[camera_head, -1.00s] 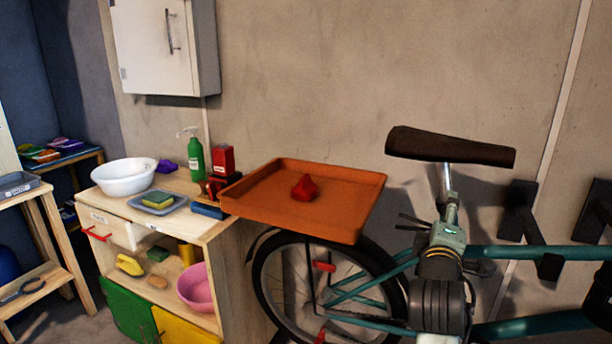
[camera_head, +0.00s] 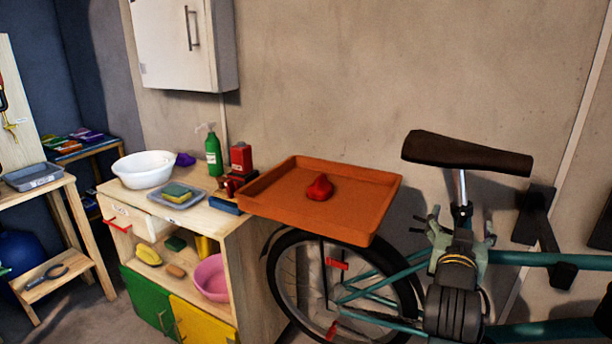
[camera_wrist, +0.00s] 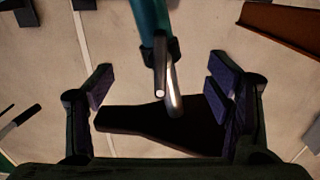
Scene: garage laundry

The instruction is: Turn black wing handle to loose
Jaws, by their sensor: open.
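The bicycle's brown-black saddle (camera_head: 467,153) stands on a silver seat post (camera_head: 460,187). A dark clamp (camera_head: 462,212) sits low on the post; I cannot make out a wing shape on it. In the wrist view the clamp shows as a dark collar (camera_wrist: 160,50) on the teal tube, with a rod-like lever (camera_wrist: 160,75) pointing toward me. My gripper (camera_head: 462,227) is open just in front of the clamp. In the wrist view my gripper (camera_wrist: 160,84) has its fingers spread on both sides of the post and lever, touching neither as far as I see.
An orange tray (camera_head: 282,210) with a red object (camera_head: 320,188) is left of the saddle, above the rear wheel (camera_head: 340,290). Black wall brackets (camera_head: 540,225) are at the right. A wooden cabinet (camera_head: 255,255) stands at the left. The teal frame (camera_head: 545,258) runs right.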

